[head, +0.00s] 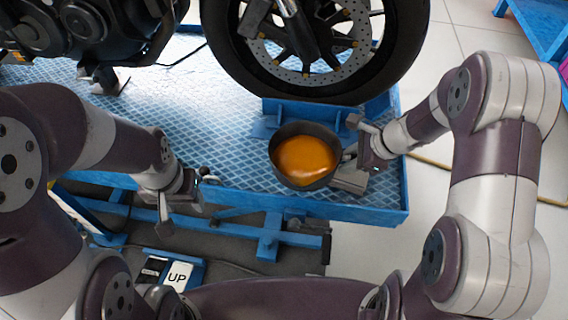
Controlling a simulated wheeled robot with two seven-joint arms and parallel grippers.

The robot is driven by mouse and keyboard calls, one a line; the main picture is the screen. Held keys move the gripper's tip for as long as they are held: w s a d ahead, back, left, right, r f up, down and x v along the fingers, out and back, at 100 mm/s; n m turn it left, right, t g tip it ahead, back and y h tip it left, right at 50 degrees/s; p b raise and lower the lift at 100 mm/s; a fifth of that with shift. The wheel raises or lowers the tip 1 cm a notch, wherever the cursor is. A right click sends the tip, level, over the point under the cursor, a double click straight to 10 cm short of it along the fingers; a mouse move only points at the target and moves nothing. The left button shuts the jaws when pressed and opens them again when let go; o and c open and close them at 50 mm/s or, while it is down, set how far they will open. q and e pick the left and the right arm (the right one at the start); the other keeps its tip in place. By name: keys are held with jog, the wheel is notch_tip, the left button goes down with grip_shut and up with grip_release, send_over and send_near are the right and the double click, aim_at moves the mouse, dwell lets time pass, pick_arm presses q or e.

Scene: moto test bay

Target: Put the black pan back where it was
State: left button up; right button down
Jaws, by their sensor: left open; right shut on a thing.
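The black pan (279,176) is a round dark pan holding an orange-brown content (305,158). It is over the right part of the blue lift platform (225,120), in front of the motorcycle's wheel. I cannot tell whether its base touches the platform. My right gripper (350,165) is at the pan's right side and shut on it; the fingers hide the part they hold. My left gripper (187,208) is open and empty, near the platform's front edge, to the left of the pan and apart from it.
The motorcycle wheel (222,62) stands behind the pan in a blue wheel holder (290,110). Bare platform lies left of the pan. The platform's right edge is close to my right gripper. A pedal marked UP (178,277) is on the floor below. A blue bench (540,25) stands at the top right.

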aim_at(310, 153)
jog(key=w+a+f+b, duration=0.1)
jog(key=w+a+f, duration=0.3)
jog(key=a, duration=0.1)
jog(key=w+a+f+b, duration=0.1)
jog(key=w+a+f, duration=0.1)
jog(key=w+a, duration=0.1)
jog(key=shift+w+a+f+b, duration=0.1)
jog(key=shift+f+b, duration=0.25)
jog(key=shift+f, duration=0.05)
jog(key=shift+f+b, duration=0.85)
jog(key=shift+f, duration=1)
jog(key=shift+f, duration=0.15)
jog(key=c, duration=0.9)
grip_release()
jog(key=shift+o, duration=0.2)
